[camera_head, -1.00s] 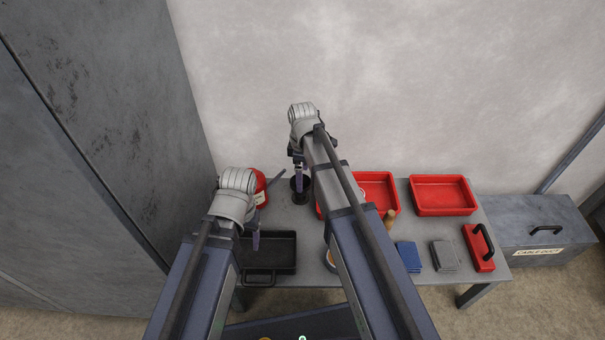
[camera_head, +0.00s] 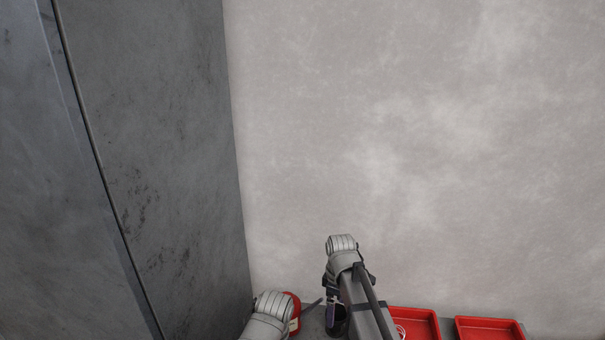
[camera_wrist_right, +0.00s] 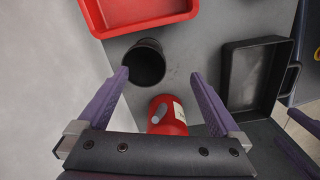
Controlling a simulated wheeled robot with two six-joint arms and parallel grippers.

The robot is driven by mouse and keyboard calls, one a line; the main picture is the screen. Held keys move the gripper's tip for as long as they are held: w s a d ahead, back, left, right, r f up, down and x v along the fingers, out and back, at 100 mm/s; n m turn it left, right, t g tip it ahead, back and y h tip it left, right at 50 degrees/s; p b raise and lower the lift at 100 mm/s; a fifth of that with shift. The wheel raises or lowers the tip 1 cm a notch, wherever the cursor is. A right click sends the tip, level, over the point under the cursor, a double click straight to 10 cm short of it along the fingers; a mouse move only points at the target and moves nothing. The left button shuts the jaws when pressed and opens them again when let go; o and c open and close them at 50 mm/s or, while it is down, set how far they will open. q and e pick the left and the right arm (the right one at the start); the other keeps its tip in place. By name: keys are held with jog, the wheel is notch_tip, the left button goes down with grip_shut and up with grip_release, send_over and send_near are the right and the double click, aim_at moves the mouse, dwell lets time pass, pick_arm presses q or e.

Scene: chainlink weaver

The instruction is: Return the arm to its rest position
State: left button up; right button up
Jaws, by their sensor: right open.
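My right arm reaches over the table with its wrist at the bottom centre of the head view. Its gripper (camera_head: 329,290) points down, partly hidden by the wrist. In the right wrist view the right gripper (camera_wrist_right: 161,75) is open and empty, its purple fingers spread above a black cup (camera_wrist_right: 142,62) and a red canister (camera_wrist_right: 166,114). My left wrist shows low in the head view, and its gripper is out of that frame. A purple finger of my left gripper (camera_wrist_right: 298,158) seems to show at the lower right of the wrist view.
Red trays (camera_head: 486,328) stand along the back of the table, near a pale wall (camera_head: 420,140). A tall grey cabinet (camera_head: 150,150) stands at the left. A black pan (camera_wrist_right: 250,75) lies at the right in the wrist view.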

jog(key=s+a+r+m+p, duration=0.2)
jog(key=s+a+r+m, duration=0.1)
jog(key=s, duration=0.5)
jog(key=s+a+r+m+h+p, duration=0.1)
jog(key=s+a+r+m+p, duration=0.2)
jog(key=s, duration=0.6)
jog(key=shift+s+m, duration=0.15)
jog(key=shift+m, duration=1.05)
